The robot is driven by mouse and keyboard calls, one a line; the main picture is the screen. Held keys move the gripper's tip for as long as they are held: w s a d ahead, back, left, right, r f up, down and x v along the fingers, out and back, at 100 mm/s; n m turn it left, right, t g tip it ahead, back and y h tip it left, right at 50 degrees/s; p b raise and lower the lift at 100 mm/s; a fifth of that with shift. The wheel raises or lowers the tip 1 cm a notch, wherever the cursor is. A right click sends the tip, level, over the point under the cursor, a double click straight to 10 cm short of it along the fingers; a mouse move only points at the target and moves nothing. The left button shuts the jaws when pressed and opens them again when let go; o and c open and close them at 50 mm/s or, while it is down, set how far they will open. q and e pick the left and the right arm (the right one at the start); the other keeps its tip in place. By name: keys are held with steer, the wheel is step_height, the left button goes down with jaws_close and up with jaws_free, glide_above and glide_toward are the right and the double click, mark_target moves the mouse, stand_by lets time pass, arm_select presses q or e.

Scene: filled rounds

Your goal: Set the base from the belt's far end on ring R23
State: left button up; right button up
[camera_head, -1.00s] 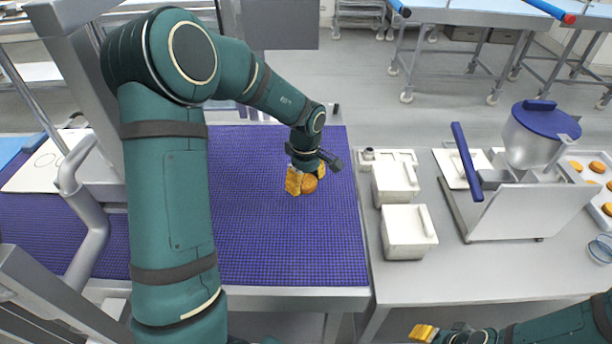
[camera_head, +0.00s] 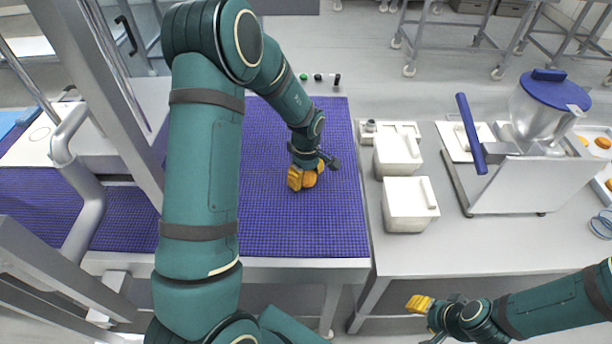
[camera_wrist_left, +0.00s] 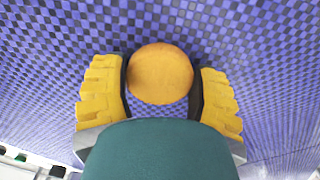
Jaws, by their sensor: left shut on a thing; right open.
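The base, a round golden-brown disc (camera_wrist_left: 160,73), sits between the yellow fingers of my left gripper (camera_head: 306,177) over the purple belt (camera_head: 330,225). In the left wrist view, the dark pads of my left gripper (camera_wrist_left: 160,92) touch both its sides, so the gripper is shut on it. I cannot tell whether it touches the belt. My right gripper (camera_head: 421,304) is open and empty at the bottom right, in front of the steel table. A white sheet with a drawn ring (camera_head: 40,133) shows at the far left. No ring label is readable, so I cannot pick out R23.
Two white lidded tubs (camera_head: 397,150) stand right of the belt on the steel table (camera_head: 470,255). A filling machine with a blue lid (camera_head: 555,90) and a blue lever stands farther right. A tray of round cakes (camera_head: 597,135) is at the right edge. Metal posts and a bent pipe (camera_head: 85,190) stand left.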

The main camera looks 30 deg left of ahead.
arm_select(q)
steer(key=o, duration=0.8)
steer(key=shift+c, duration=0.2)
steer(key=shift+r, duration=0.1)
